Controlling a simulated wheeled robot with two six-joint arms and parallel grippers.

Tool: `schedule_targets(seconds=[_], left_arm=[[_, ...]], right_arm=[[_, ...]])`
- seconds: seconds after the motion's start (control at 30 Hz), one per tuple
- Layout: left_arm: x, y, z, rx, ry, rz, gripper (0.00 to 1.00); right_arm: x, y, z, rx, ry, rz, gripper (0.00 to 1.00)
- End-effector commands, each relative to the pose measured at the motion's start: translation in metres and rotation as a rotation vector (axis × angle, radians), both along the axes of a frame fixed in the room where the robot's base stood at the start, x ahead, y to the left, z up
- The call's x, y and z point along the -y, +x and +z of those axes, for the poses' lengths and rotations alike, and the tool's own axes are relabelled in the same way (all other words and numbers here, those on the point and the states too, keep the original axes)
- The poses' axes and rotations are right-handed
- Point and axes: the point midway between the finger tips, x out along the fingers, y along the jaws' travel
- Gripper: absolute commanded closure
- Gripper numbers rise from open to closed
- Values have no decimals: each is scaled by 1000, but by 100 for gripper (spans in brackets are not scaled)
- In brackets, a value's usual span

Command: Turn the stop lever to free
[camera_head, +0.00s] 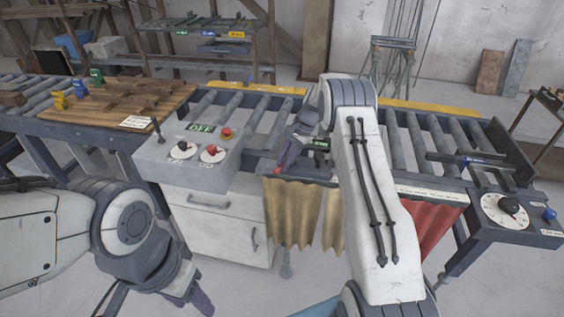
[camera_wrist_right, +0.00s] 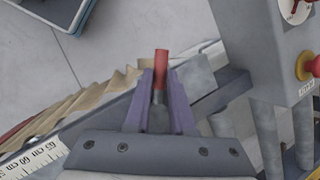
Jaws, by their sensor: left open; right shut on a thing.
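A red-tipped lever (camera_wrist_right: 160,70) stands between the purple fingers of my right gripper (camera_wrist_right: 160,98) in the right wrist view. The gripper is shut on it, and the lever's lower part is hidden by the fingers. In the head view my right gripper (camera_head: 285,155) is at the near edge of the roller conveyor, right of the grey control box. A small green label (camera_head: 318,144) is just right of that gripper, too small to read. My left gripper (camera_head: 203,301) is open and empty, low over the floor at the front.
The control box (camera_head: 165,165) carries an OFF sign, knobs, a red button and a small black stick. Brown curtains (camera_head: 292,212) hang below the conveyor. A ruler strip (camera_wrist_right: 35,160) runs along its edge. A dial plate (camera_head: 504,211) is at right. Wooden boards (camera_head: 120,105) lie at left.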

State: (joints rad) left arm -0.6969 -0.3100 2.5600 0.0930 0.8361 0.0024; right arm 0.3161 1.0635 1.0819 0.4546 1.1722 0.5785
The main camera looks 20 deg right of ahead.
Motion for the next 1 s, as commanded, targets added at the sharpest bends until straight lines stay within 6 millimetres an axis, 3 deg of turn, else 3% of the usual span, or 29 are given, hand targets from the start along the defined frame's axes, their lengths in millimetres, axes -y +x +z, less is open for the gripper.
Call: schedule_targets(seconds=[0.5,1.0], left_arm=[[0,0,-3,0,0,1,50],[0,0,-3,0,0,0,50]], right_arm=[[13,-13,1,2,-1,423,100],[18,-16,1,3,-2,570,100]])
